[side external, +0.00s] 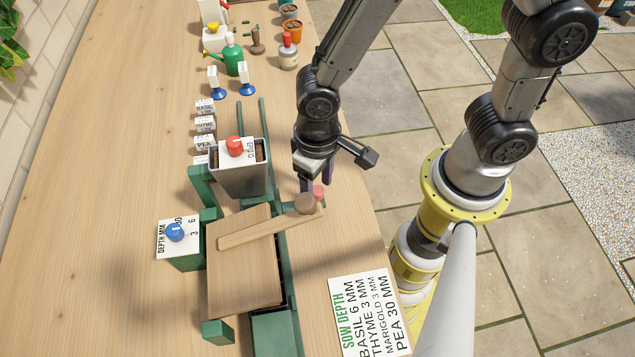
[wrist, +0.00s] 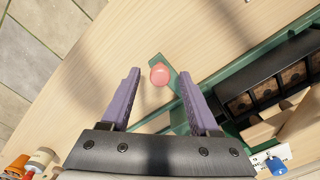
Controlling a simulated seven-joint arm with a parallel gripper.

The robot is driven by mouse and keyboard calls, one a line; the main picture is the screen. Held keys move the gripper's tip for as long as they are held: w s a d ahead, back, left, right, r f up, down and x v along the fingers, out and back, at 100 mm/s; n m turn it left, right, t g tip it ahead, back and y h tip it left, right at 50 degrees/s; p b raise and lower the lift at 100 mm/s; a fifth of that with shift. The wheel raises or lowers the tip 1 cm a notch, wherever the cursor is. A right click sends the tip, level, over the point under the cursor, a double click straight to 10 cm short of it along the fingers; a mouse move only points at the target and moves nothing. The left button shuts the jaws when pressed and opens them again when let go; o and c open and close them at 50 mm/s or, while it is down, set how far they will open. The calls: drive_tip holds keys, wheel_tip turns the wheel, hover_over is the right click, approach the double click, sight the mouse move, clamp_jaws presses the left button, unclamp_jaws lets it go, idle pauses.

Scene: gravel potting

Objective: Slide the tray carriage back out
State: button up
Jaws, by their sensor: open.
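My gripper (side external: 317,180) points down with its purple fingers open and empty. In the wrist view my gripper (wrist: 158,78) has a pink-red knob (wrist: 159,75) between the line of its fingertips, with no contact visible. The knob (side external: 318,192) sits on the end of a green arm (wrist: 168,66) joined to the green rail frame. The tray (wrist: 265,92), black with dark soil cells, shows in the wrist view beside the rail. In the side view the tray is mostly hidden under the wooden plate (side external: 237,275) and its wooden lever (side external: 262,229).
A hopper with a red knob (side external: 235,146) stands behind the plate. A depth box with a blue knob (side external: 175,232) is at left. A sow depth card (side external: 368,312) lies at front right. Pots and bottles stand at the back. Bench left of the station is clear.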

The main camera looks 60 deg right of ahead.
clamp_jaws()
idle(0.4)
idle(1.1)
